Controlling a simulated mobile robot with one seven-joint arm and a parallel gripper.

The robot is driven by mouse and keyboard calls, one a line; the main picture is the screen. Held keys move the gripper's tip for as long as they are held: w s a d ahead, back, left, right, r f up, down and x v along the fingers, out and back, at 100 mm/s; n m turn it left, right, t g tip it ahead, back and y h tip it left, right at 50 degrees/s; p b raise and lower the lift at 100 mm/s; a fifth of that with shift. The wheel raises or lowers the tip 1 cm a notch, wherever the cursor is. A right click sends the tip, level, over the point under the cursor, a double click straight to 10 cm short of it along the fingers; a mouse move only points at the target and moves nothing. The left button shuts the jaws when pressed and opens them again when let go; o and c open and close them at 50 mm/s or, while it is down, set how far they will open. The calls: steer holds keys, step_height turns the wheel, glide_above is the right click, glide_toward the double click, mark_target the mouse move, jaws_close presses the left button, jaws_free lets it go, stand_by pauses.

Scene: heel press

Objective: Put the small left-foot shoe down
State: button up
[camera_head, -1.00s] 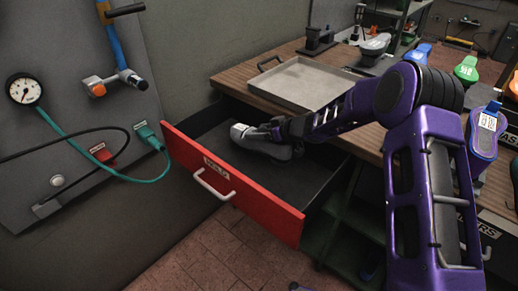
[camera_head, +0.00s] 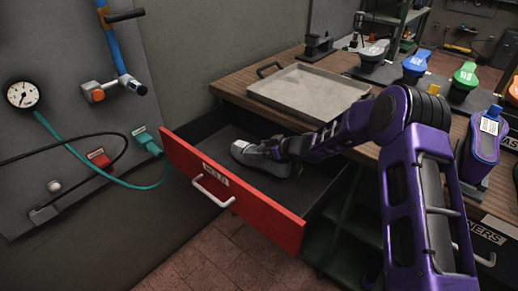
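A small grey shoe (camera_head: 247,156) is in the open red-fronted drawer (camera_head: 232,192), toward its left end, low against the dark drawer floor. My gripper (camera_head: 270,150) is at the shoe's upper side, reaching in from the right. The fingers are dark and small in this view and overlap the shoe, so I cannot tell whether they are shut on it or parted. I also cannot tell whether the shoe's sole rests fully on the drawer floor.
A grey metal tray (camera_head: 310,92) lies on the wooden bench above the drawer. Several shoe forms, among them a green one (camera_head: 465,74) and a purple one (camera_head: 487,140), stand to the right. A panel with a gauge (camera_head: 22,94) and hoses is at the left. The drawer's right part is bare.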

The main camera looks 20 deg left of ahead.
steer(key=shift+r, duration=0.15)
steer(key=p+v, duration=0.1)
steer(key=v, duration=1.1)
steer(key=shift+p, duration=0.4)
